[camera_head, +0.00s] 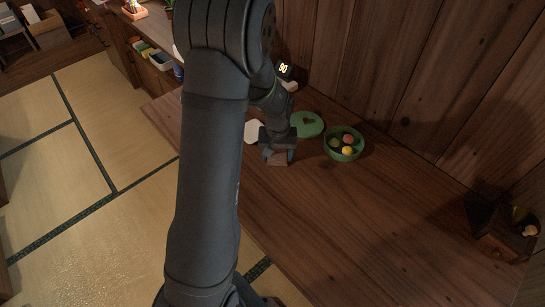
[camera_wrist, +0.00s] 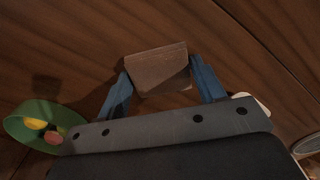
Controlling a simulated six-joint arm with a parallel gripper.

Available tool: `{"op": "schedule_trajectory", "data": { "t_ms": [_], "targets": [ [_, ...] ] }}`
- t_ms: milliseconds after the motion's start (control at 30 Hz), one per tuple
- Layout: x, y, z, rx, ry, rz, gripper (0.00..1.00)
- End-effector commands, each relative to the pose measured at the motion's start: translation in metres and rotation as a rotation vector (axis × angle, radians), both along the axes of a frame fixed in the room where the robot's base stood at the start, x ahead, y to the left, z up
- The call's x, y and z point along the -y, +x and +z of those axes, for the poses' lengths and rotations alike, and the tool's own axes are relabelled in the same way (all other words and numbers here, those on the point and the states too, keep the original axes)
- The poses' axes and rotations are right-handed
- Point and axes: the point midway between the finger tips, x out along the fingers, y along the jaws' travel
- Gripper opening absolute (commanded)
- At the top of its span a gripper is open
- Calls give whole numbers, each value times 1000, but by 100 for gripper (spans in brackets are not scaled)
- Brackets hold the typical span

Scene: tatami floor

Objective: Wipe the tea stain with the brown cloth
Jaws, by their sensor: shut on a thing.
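My gripper (camera_head: 278,157) is over the wooden table top (camera_head: 400,220), with its blue fingers (camera_wrist: 160,90) on either side of a folded brown cloth (camera_wrist: 157,68). The cloth is held flat between the fingertips, and a small part of it shows in the head view (camera_head: 279,161). It is low, at or close to the wood; I cannot tell whether it touches. I cannot make out a tea stain on the wood in either view; the gripper and cloth may hide it.
A green bowl (camera_head: 332,151) with several coloured balls stands right of my gripper. Behind are a green round piece (camera_head: 308,122) with a dark mark and a pale flat thing (camera_head: 253,131), partly hidden. A wooden box (camera_head: 500,240) is far right. The table's front right is clear.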

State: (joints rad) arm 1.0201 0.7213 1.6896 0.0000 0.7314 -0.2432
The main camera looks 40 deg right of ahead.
Motion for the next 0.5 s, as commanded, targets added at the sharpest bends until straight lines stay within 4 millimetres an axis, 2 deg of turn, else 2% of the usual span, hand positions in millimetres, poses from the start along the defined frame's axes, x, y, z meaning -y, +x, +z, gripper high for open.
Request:
{"op": "schedule_trajectory", "data": {
  "t_ms": [500],
  "targets": [
    [48,0,-1,0,0,0,41]
  ]
}}
